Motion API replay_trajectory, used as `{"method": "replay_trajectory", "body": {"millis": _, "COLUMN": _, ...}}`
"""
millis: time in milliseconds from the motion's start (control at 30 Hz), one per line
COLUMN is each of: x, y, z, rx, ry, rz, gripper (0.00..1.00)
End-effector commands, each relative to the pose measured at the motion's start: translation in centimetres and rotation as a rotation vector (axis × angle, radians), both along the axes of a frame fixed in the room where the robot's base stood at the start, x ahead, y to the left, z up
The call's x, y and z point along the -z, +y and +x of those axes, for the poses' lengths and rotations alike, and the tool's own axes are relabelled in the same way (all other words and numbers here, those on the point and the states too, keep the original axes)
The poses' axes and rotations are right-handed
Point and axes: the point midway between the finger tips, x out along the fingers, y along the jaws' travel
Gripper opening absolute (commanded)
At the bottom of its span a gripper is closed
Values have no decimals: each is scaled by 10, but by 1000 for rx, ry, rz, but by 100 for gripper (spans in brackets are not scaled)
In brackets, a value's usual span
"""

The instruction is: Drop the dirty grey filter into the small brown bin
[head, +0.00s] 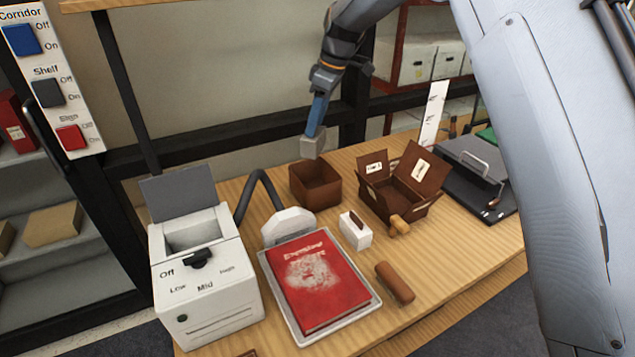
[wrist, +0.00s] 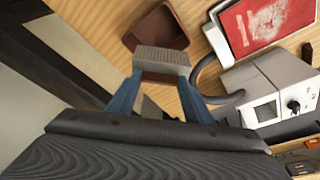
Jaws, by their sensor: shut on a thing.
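My gripper (head: 316,122) is shut on the dirty grey filter (head: 312,146), a small ribbed grey block. The filter also shows between the blue fingers in the wrist view (wrist: 160,58). The small brown bin (head: 326,192) is an open, empty-looking box on the wooden table, left of the brown flapped box. In the head view the filter hangs above the bin's back edge. In the wrist view the bin (wrist: 158,24) lies just beyond the filter, which covers part of its near side.
A white machine (head: 207,285) with an open lid and dial stands left, its hose (head: 258,181) curving near the bin. A red book (head: 320,282) lies on a tray in front. A brown flapped box (head: 404,188) and a white block (head: 355,232) are close by on the right.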

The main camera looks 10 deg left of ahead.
Motion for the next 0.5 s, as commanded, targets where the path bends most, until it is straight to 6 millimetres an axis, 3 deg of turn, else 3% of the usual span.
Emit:
{"method": "replay_trajectory", "body": {"millis": 167, "x": 8, "y": 1, "z": -1, "rx": -2, "ry": 0, "rz": 0, "gripper": 13}}
{"method": "replay_trajectory", "body": {"millis": 500, "x": 43, "y": 0, "z": -1, "rx": -1, "ry": 1, "rz": -1, "gripper": 13}}
